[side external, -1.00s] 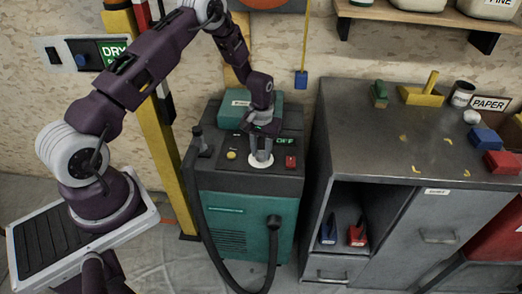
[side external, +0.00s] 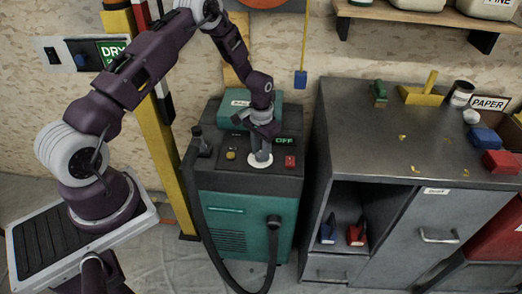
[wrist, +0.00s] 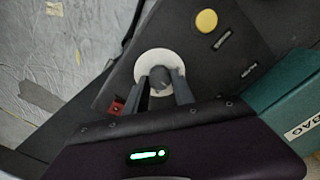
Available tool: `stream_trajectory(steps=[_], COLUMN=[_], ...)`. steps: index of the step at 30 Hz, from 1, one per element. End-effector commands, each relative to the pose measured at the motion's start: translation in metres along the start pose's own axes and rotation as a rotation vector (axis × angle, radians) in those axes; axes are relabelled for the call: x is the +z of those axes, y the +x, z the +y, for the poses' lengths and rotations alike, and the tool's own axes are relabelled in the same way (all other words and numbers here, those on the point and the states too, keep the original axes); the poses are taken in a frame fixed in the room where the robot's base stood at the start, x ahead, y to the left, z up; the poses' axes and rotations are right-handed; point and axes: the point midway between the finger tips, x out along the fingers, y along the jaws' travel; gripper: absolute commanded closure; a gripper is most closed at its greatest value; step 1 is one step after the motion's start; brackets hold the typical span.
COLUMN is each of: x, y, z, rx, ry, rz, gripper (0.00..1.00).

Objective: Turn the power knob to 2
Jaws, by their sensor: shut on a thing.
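The power knob (wrist: 159,84) is a grey knob on a round white dial plate on the black top of the teal machine (side external: 240,225). In the side view the white dial plate (side external: 260,160) shows below my gripper (side external: 262,153), which points down onto it and hides the knob. In the wrist view the two fingers of my gripper (wrist: 161,88) are on either side of the knob, closed on it. The numbers on the dial are too small to read.
A yellow button (side external: 231,155) and a red switch (side external: 290,161) flank the dial. A teal box (side external: 250,108) labelled BAG stands behind. A black hose (side external: 192,185) hangs at the machine's left. A grey cabinet (side external: 400,160) stands close on the right.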

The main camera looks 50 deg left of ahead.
Motion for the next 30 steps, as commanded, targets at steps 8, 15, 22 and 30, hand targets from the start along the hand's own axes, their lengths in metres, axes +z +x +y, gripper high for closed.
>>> stream_trajectory(steps=[8, 15, 22, 30], x=[0.000, 0.000, -0.001, -0.001], y=[-0.001, 0.000, -0.007, -0.060], z=[0.000, 0.000, 0.000, 0.000], rx=[0.000, 0.000, 0.000, 0.000], ry=[-0.001, -0.001, -0.001, 0.000], rz=[0.000, 0.000, 0.002, 0.003], gripper=[1.00, 0.48, 0.48, 0.48])
